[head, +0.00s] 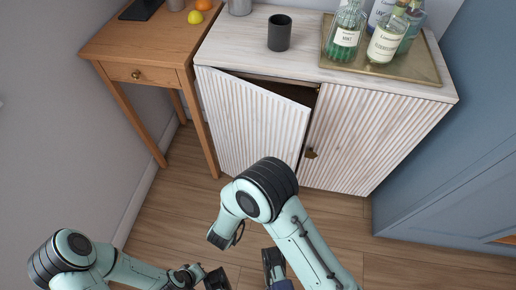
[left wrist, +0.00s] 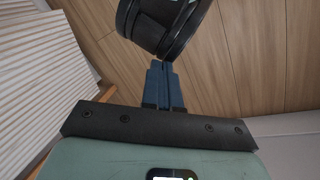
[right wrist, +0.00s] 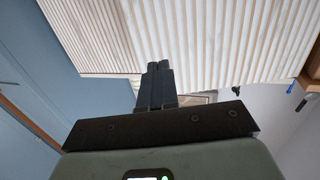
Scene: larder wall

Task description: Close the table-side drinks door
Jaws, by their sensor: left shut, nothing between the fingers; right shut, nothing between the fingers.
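The table-side drinks door (head: 245,118) is the ribbed white left door of the cabinet. It stands ajar, with a dark wedge of the interior showing above its top edge. It also fills the upper right of the right wrist view (right wrist: 240,45). My left gripper (left wrist: 163,72) is shut and empty, above the floor, with a dark round arm part beyond its tips. My right gripper (right wrist: 158,70) is shut and empty, its fingers in front of the ribbed doors; contact cannot be told. In the head view, arm links partly hide the grippers.
Bottles and a tray (head: 425,70) stand on top, with a dark cup (head: 279,33). A wooden table (head: 150,45) is at left, a blue cupboard (head: 460,150) at right. Floor lies open in front.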

